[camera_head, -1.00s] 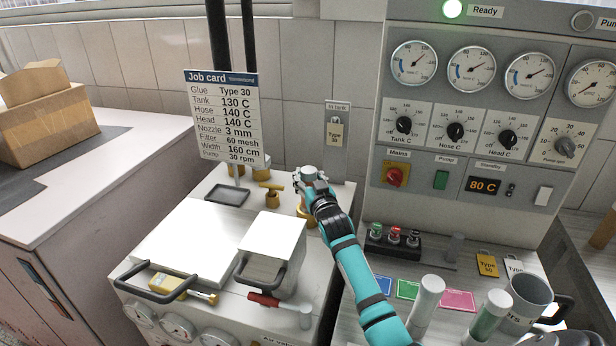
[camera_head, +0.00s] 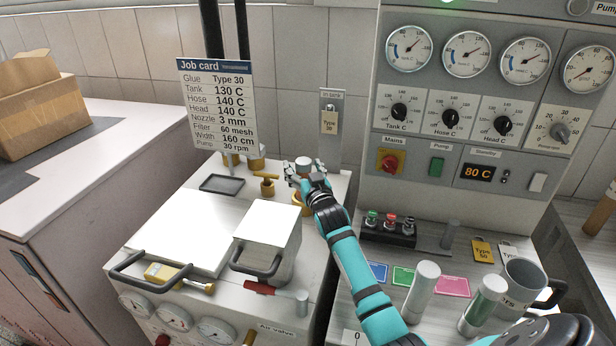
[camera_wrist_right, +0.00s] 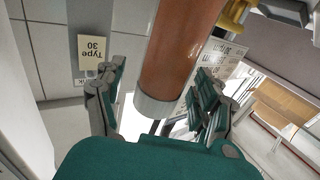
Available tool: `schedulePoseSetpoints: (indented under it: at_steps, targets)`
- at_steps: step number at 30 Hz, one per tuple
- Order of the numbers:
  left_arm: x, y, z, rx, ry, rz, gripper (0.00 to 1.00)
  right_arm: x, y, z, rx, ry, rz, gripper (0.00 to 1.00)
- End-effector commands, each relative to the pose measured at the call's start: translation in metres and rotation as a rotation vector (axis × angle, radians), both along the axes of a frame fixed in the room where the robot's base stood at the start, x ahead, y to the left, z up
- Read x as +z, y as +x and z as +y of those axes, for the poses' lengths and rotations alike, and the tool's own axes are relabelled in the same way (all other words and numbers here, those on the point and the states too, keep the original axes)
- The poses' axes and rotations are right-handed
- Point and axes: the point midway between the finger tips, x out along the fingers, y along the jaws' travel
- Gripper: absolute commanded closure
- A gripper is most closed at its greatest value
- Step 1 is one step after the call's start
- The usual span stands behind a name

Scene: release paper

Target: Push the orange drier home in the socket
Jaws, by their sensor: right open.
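The orange drier (camera_wrist_right: 182,45) shows large in the right wrist view as an orange cylinder with a pale grey end band. In the head view only its pale cap (camera_head: 304,163) shows clearly, above the brass socket (camera_head: 299,198) at the back right of the white machine. My right gripper (camera_head: 306,178) is at the drier in the head view. In the right wrist view the open fingers of this gripper (camera_wrist_right: 155,100) stand on either side of the drier, with gaps visible. How deep the drier sits is hidden. My left gripper is out of view.
A brass valve (camera_head: 267,184) and a dark tray (camera_head: 221,184) stand left of the socket. A job card (camera_head: 217,105) stands behind. The tank lid (camera_head: 180,238) and a white box with a handle (camera_head: 268,232) are in front. The control panel (camera_head: 455,180) rises at right.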

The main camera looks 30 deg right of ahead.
Motion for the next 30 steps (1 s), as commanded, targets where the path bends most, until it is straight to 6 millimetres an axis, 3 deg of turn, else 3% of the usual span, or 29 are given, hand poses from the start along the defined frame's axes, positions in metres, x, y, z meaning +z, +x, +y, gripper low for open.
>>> schedulePoseSetpoints:
  at_steps: [16,21,30]
  targets:
    - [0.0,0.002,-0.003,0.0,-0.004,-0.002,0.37,-0.003,-0.096,0.028,0.0,0.001,0.0,0.29]
    - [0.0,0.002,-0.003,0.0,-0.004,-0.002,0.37,-0.002,-0.109,0.032,0.0,-0.001,-0.002,0.29]
    - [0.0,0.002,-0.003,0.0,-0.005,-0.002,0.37,-0.002,-0.111,0.032,0.0,-0.001,-0.002,0.29]
